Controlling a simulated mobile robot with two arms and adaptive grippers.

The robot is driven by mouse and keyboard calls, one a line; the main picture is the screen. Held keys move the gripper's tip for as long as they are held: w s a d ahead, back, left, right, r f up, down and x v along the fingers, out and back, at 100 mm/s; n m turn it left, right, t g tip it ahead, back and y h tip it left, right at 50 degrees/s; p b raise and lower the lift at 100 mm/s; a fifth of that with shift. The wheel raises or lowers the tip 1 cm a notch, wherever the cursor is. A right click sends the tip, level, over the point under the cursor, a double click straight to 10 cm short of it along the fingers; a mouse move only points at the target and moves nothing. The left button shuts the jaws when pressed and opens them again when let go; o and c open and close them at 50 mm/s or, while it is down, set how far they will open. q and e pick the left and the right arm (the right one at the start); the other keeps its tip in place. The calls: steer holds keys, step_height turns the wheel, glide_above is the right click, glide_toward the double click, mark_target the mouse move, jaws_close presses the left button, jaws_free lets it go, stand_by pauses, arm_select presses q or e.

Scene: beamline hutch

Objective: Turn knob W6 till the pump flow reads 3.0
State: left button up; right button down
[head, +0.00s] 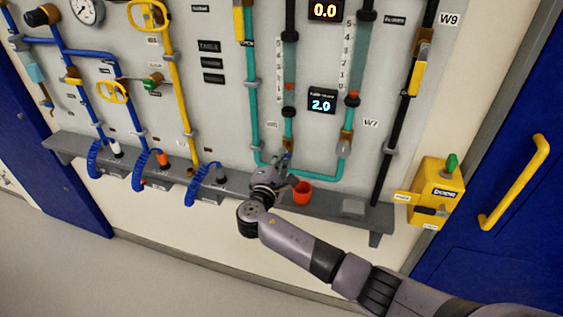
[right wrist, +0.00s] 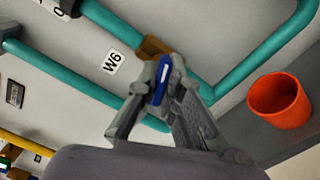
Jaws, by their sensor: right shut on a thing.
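My right gripper (head: 284,163) is at the lower end of the teal flow-tube line on the panel. In the right wrist view my right gripper (right wrist: 163,82) is shut on a small blue knob (right wrist: 160,90) in front of a brass valve body (right wrist: 152,47). The label W6 (right wrist: 112,62) sits beside it, so this is knob W6. In the head view the fingers mostly hide the knob. A lit display (head: 321,105) above reads 2.0 in blue-white; its caption is too small to read. Another display (head: 325,10) at the top reads 0.0 in orange. My left gripper is not in view.
An orange-red cup (head: 302,193) stands on the grey ledge (head: 230,190) just right of my gripper. Teal pipes (head: 320,176) run close around it. Valve W7 (head: 346,138) is to the right. A yellow box (head: 437,192) with a green button is farther right.

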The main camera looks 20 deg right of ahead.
steer(key=m+b, duration=0.2)
steer(key=b, duration=0.1)
steer(key=m+b, duration=0.2)
steer(key=b, duration=0.1)
steer(key=shift+f, duration=0.3)
steer(key=shift+r+m+b, duration=0.2)
steer(key=shift+m+b, duration=0.5)
steer(key=shift+b, duration=0.05)
steer(key=c, duration=1.7)
jaws_free()
steer(key=shift+r, duration=0.1)
steer(key=shift+s, duration=0.1)
steer(key=v, duration=1.2)
